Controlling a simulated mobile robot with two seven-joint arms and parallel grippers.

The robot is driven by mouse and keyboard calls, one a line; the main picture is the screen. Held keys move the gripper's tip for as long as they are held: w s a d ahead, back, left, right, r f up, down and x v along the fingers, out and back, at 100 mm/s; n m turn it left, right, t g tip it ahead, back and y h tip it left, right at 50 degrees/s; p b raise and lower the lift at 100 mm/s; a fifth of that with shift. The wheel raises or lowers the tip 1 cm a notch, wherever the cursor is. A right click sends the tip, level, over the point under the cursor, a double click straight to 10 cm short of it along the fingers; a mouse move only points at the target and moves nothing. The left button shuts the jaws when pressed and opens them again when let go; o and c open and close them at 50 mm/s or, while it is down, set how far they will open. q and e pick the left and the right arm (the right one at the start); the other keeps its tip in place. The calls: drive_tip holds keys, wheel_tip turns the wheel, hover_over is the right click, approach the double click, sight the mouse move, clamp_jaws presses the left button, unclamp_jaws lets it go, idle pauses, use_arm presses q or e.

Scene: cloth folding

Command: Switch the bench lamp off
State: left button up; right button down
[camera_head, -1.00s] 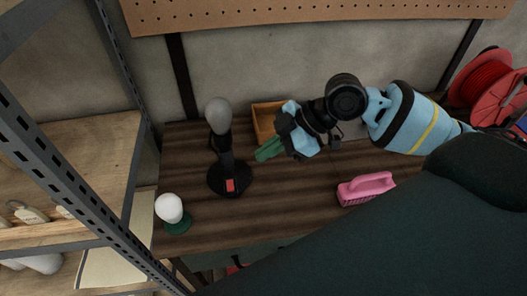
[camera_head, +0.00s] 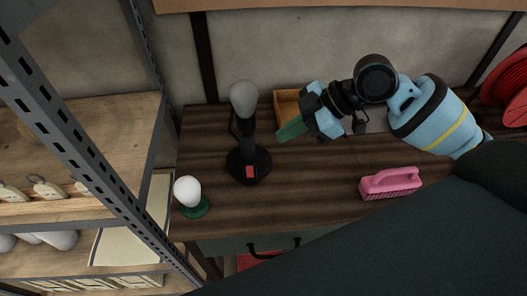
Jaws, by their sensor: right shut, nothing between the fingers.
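The bench lamp (camera_head: 246,130) stands on the dark wooden bench. It has a grey bulb-shaped head on top, a black stem and a round black base (camera_head: 262,158). A red switch (camera_head: 250,172) sits on the front of that base. The head looks dull grey, with no glow. My right gripper (camera_head: 290,130) has green fingers, shut and empty, above the bench to the right of the lamp and apart from it. The fingers point left and toward the lamp. My left gripper is not in view.
A white bulb (camera_head: 187,190) on a green base stands at the bench's front left. A pink brush (camera_head: 391,182) lies at the right. A wooden box (camera_head: 284,101) sits behind my right gripper. A metal shelf (camera_head: 100,178) borders the left. The bench between lamp and brush is clear.

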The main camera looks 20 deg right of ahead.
hover_over(256, 170)
drive_tip(key=f, duration=0.6)
drive_tip(key=shift+s+a+f, duration=0.15)
drive_tip(key=shift+s+f, duration=0.25)
wheel_tip(256, 170, down, 2)
drive_tip(key=shift+w+f, duration=0.15)
drive_tip(key=shift+f, duration=0.1)
drive_tip(key=shift+w+f, duration=0.15)
drive_tip(key=shift+f, duration=0.65)
